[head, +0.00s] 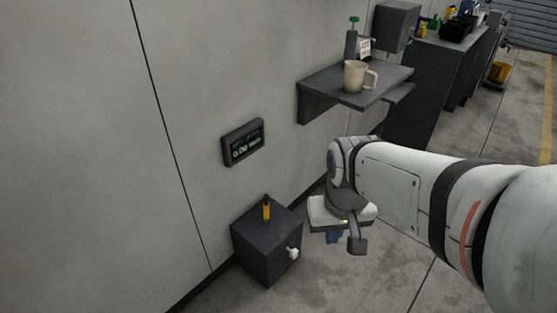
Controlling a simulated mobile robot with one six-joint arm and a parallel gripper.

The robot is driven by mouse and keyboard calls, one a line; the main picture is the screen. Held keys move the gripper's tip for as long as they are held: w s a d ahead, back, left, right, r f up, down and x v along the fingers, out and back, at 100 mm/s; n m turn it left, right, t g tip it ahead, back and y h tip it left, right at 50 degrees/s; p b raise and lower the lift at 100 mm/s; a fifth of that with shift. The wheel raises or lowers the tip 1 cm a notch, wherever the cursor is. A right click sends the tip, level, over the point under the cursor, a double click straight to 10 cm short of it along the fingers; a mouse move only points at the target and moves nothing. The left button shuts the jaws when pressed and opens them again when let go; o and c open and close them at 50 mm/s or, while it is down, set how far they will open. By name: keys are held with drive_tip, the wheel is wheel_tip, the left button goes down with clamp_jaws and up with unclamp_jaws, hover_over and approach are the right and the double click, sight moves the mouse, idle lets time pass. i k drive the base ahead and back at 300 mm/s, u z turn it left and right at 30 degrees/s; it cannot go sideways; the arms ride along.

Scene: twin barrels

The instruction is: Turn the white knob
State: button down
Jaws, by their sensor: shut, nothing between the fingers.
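The white knob (293,253) sticks out from the right-hand face of a dark box (256,248) that stands on the floor against the wall. My gripper (357,246) is to the right of the knob and apart from it. It is shut and empty. Its fingers are small in the picture and partly hidden by the wrist.
A yellow and black upright object (266,208) stands on the box top. A dark display panel (243,142) is on the wall above. A wall shelf (338,86) holds a beige mug (355,76) and a green-topped bottle (353,40). Concrete floor is clear below my arm.

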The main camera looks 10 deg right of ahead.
sight(294, 253)
drive_tip(key=u, duration=1.15)
drive_tip(key=k, duration=1.2)
drive_tip(key=z, duration=0.65)
drive_tip(key=i, duration=0.95)
drive_tip(key=z, duration=0.15)
drive_tip(key=k, duration=0.4)
drive_tip(key=u, duration=0.35)
drive_tip(key=i, duration=0.9)
drive_tip(key=u, duration=0.6)
